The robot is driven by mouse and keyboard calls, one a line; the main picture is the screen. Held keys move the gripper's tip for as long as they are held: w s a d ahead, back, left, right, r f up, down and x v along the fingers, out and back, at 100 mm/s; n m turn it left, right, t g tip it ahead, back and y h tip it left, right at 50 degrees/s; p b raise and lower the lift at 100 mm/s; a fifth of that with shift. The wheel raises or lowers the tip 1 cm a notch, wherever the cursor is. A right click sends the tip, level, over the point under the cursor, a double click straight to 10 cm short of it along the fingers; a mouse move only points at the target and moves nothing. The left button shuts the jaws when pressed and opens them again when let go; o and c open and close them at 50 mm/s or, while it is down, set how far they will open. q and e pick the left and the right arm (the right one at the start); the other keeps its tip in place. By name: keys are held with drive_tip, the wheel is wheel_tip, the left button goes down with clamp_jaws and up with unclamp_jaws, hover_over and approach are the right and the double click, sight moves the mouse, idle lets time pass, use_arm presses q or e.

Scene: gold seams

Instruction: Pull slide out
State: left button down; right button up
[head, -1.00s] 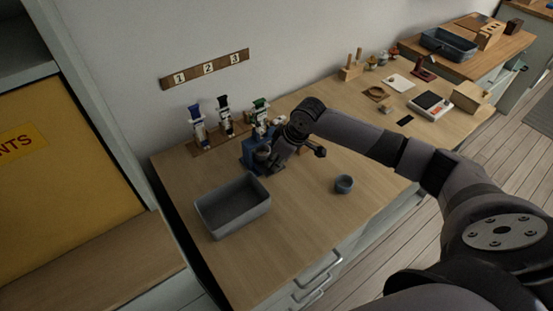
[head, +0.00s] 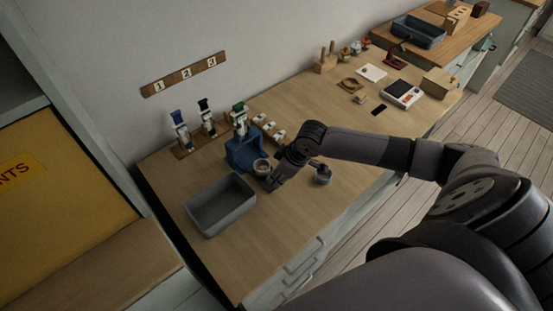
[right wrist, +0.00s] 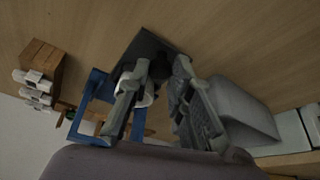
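A blue stand (head: 243,153) is on the bench; its blue frame also shows in the right wrist view (right wrist: 88,100). A grey round cup (head: 262,167) sits in front of the stand on its right side. My right gripper (head: 272,184) is low, right beside the cup. In the right wrist view its fingers (right wrist: 158,85) stand apart at a dark flat plate (right wrist: 150,42), possibly the slide. A white part shows behind one finger. The contact between the fingertips is hidden, so I cannot tell if they grip the plate. My left gripper is not in view.
A grey bin (head: 221,205) stands left of the gripper. A small grey pot (head: 322,176) is under my right arm. Coloured-top dispensers (head: 209,122) stand behind, below a number board (head: 186,73). The front bench middle is clear.

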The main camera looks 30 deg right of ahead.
drive_tip(key=o, duration=0.5)
drive_tip(key=v, duration=1.2)
drive_tip(key=shift+d, duration=0.1)
